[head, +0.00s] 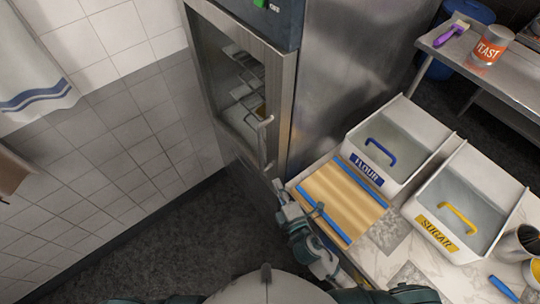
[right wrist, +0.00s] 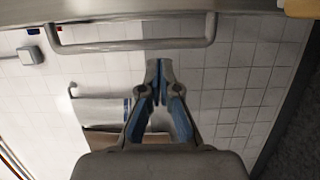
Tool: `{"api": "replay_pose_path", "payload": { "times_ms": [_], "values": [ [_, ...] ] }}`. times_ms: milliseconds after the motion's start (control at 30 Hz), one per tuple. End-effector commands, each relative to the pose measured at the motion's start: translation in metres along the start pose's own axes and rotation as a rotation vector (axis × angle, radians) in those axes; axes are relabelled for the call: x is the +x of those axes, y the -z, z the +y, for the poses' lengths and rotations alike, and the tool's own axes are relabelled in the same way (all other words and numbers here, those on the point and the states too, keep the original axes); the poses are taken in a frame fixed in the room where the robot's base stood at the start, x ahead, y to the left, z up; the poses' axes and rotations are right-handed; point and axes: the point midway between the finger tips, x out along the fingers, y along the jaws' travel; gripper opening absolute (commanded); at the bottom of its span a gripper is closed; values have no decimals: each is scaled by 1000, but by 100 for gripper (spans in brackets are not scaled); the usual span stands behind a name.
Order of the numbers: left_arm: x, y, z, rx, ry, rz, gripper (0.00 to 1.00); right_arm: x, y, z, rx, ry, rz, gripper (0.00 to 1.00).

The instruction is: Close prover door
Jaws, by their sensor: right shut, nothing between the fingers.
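The prover (head: 345,70) is a tall metal cabinet. Its door (head: 280,95) has a metal frame and a glass pane, with racks visible behind it. I cannot tell whether the door is flush or slightly ajar. The door's bar handle (head: 263,142) is upright in the head view and runs across the top of the right wrist view (right wrist: 135,46). My right gripper (head: 279,187) is below the handle in the head view. In the right wrist view its fingertips (right wrist: 158,66) are together and empty, close to the handle; contact is unclear. My left gripper is out of view.
A counter to the right holds a wooden board (head: 340,200), a flour bin (head: 405,135) and a sugar bin (head: 475,195). A tiled wall (head: 110,130) stands at left, with a hanging towel (head: 35,60). Dark floor (head: 190,245) between wall and counter is clear.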

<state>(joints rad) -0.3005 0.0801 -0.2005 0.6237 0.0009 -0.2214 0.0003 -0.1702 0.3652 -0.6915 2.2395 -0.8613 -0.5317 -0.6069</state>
Motion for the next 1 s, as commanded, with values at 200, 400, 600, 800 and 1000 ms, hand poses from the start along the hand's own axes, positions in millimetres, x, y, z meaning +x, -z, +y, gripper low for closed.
{"api": "replay_pose_path", "payload": {
  "times_ms": [200,400,600,800,1000],
  "values": [
    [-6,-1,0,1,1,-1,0,24,0,4,-6,-8,1,0],
    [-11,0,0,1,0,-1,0,62,1,3,-4,-5,1,0],
    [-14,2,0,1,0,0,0,90,1,2,-3,-3,1,0],
    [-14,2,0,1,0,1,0,98,1,2,-3,-3,2,0],
    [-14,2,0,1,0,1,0,99,1,2,-2,-3,3,0]
  ]
}}
